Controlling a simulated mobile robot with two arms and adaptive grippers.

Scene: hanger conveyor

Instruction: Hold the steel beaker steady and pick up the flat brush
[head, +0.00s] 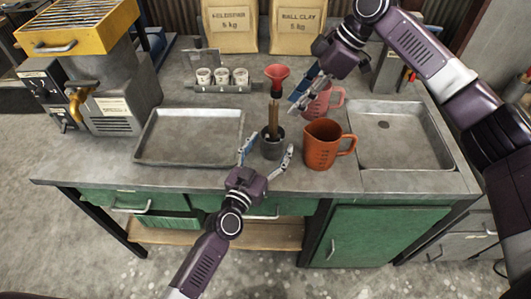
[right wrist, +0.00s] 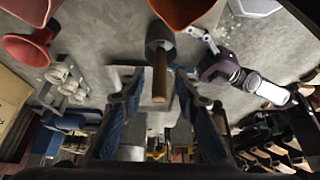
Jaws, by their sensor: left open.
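The dark grey steel beaker (head: 271,149) stands on the workbench, in front of the red funnel. The flat brush (head: 273,119) stands in it with its wooden handle up; its lower end is hidden inside. My left gripper (head: 265,155) is open, one finger on each side of the beaker, its right finger close to the wall. My right gripper (head: 303,99) is open above and behind the beaker, right of the brush. In the right wrist view the brush handle (right wrist: 159,80) points toward the space between the spread blue fingers, with the beaker (right wrist: 160,45) beyond.
An orange pitcher (head: 322,157) stands close right of the beaker, with a pink pitcher (head: 325,104) behind it. A red funnel (head: 276,74) and a rack of white jars (head: 222,87) stand behind. A metal tray (head: 190,158) lies left; a sink (head: 405,150) is right.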

